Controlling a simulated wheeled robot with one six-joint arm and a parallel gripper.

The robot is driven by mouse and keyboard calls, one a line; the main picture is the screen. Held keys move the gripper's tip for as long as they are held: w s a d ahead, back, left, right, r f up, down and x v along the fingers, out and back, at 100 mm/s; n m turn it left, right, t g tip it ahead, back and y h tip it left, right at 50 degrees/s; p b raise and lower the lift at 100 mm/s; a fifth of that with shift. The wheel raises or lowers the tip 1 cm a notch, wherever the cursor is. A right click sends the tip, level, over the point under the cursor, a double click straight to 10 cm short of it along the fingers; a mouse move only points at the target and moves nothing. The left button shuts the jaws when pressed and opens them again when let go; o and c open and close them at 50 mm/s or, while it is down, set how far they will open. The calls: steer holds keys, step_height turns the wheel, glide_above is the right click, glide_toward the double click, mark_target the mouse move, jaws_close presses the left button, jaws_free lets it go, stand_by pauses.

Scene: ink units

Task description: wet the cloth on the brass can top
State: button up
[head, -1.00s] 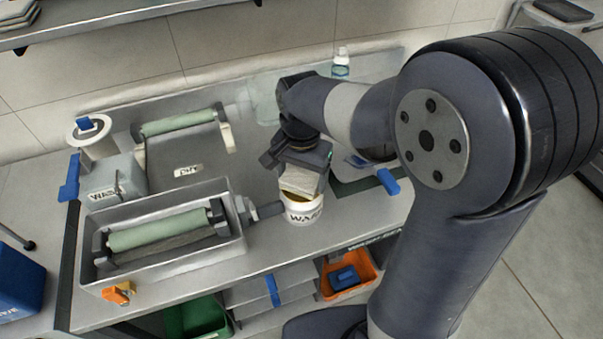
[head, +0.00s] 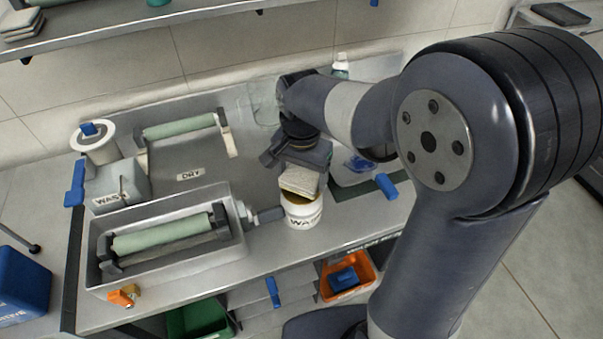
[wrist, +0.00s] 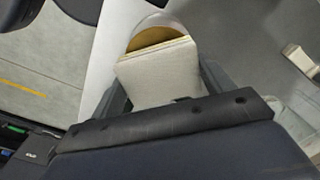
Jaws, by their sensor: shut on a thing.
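My gripper (head: 300,166) is shut on a folded pale cloth (head: 300,181), held just over the white can with the brass top. The can (head: 303,218) stands upright on the bench, with part of its label showing. In the wrist view the cloth (wrist: 158,73) sits between the fingers and covers most of the brass top (wrist: 153,37). I cannot tell whether the cloth touches the top.
A metal tray with a green roller (head: 160,231) lies left of the can, its side knob close to it. Another green roller (head: 180,127) stands behind, by a "DRY" label (head: 190,175). A grey wash box (head: 118,182) is at left. An orange bin (head: 347,276) is below.

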mark_target(302, 176)
steer(key=shift+r+p, duration=1.8)
steer(key=shift+r, duration=0.65)
steer(key=shift+f, duration=0.1)
